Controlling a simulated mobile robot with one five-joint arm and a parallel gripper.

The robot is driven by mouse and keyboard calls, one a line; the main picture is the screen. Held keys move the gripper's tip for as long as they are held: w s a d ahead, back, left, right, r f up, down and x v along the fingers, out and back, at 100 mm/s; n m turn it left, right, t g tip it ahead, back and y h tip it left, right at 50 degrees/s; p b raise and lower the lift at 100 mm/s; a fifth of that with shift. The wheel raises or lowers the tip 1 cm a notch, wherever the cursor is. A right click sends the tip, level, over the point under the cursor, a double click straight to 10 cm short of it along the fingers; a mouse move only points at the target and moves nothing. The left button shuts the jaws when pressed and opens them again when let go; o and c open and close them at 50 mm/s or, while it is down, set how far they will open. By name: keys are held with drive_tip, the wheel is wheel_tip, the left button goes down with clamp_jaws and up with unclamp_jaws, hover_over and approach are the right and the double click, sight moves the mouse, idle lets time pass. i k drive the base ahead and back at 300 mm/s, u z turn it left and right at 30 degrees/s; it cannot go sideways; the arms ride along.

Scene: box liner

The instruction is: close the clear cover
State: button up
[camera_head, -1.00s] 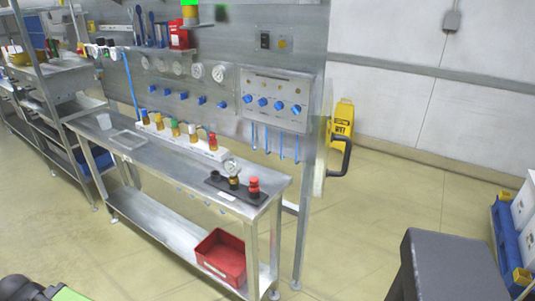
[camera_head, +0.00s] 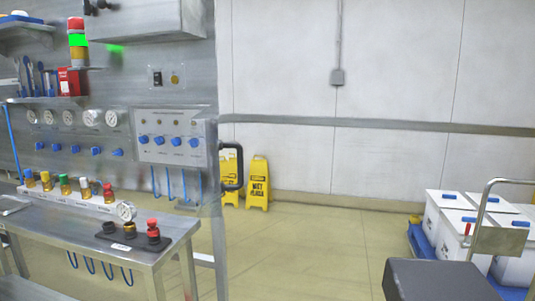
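I cannot make out a clear cover with certainty. A pale flat frame-like piece (camera_head: 12,204) lies on the steel bench at the left edge, cut off by the picture. Beside it on the bench stands a white strip (camera_head: 75,199) with several small coloured-cap valves. At the bench's right end is a black plate (camera_head: 127,244) with a gauge, a brass part and a red knob. My gripper is not in view.
The steel bench (camera_head: 95,228) fills the lower left. Two yellow wet-floor signs (camera_head: 258,184) stand by the wall. White bins (camera_head: 447,215) sit on a blue cart at right. The tiled floor (camera_head: 310,240) between is clear.

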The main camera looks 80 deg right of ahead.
sight(219, 113)
drive_tip(key=z, duration=0.5)
drive_tip(key=k, duration=1.05)
drive_tip(key=z, duration=1.5)
drive_tip(key=i, duration=1.15)
drive_tip(key=z, duration=0.3)
drive_tip(key=k, duration=0.2)
drive_tip(key=z, duration=0.25)
